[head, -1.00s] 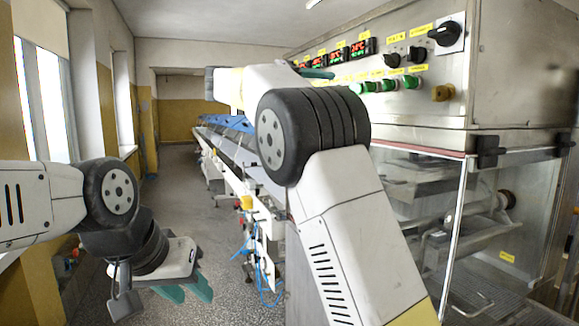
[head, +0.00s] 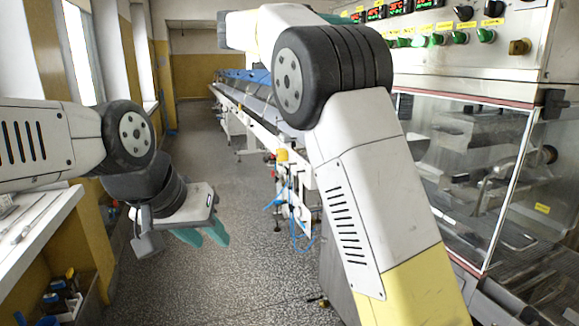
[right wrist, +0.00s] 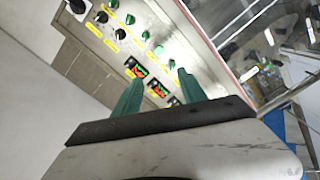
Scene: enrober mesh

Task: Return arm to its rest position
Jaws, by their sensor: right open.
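My left gripper (head: 203,236) hangs at the left of the head view, above the speckled floor. Its two teal fingers are apart with nothing between them. My right arm rises from the bottom right of the head view, bends at a black joint and reaches up across the middle. My right gripper is mostly hidden behind that arm there; only a bit of teal finger shows near the top edge. In the right wrist view the right gripper (right wrist: 160,78) is open and empty. Its fingers show in front of the control panel (right wrist: 135,40), apparently without touching it.
The steel machine (head: 450,62) with knobs, red displays and a clear-walled enclosure (head: 470,150) stands at right. A long conveyor (head: 250,105) runs back behind my right arm. A white ledge (head: 40,225) and a bin of bottles (head: 62,300) are at lower left. The aisle floor (head: 215,285) is clear.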

